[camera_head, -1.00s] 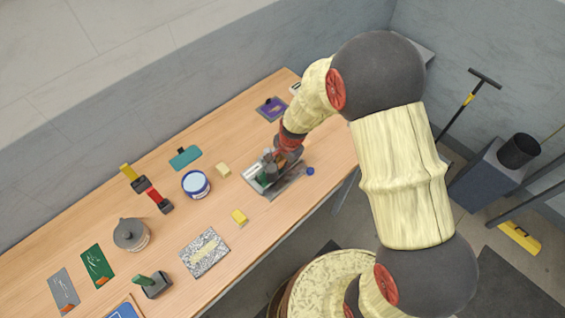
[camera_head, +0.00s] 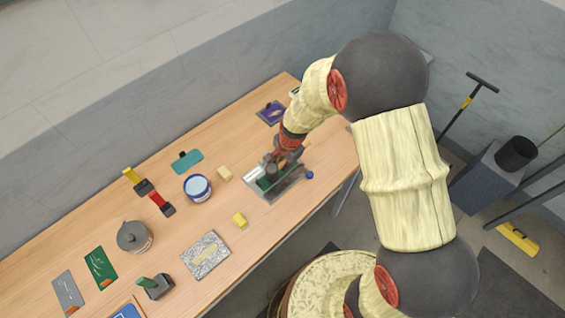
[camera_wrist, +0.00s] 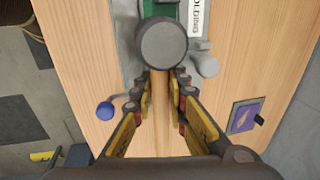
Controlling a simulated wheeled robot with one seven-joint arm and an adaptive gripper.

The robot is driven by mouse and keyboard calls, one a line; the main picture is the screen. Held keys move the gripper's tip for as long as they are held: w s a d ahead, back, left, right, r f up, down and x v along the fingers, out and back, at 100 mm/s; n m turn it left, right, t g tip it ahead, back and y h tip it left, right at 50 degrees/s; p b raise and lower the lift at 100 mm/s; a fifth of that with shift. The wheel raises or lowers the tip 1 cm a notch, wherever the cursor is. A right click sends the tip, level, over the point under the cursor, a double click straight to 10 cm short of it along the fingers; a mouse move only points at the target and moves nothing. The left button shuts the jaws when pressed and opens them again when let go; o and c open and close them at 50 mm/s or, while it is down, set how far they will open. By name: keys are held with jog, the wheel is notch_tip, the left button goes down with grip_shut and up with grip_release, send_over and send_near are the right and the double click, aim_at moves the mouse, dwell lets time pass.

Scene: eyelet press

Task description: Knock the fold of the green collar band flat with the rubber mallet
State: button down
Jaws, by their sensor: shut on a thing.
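My gripper (camera_wrist: 162,88) is shut on the wooden handle of the rubber mallet (camera_wrist: 163,43). The mallet's round grey head lies beyond the fingertips. In the head view my gripper (camera_head: 285,157) is over the metal folding station (camera_head: 288,187) at the table's front edge. The green collar band (camera_wrist: 158,8) shows at the top of the wrist view, on the station and partly hidden behind the mallet head. Green also shows on the station in the head view (camera_head: 264,184). I cannot tell whether the head touches the band or whether its fold is flat.
A blue knob (camera_wrist: 104,111) sticks out at the station's side. A purple card (camera_head: 270,113) lies behind the station.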

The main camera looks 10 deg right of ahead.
aim_at(281, 173)
notch_tip(281, 173, down, 4)
jog(key=b, duration=0.3)
jog(key=shift+f, duration=0.1)
notch_tip(281, 173, up, 8)
jog(key=p, duration=0.6)
jog(key=shift+f, duration=0.3)
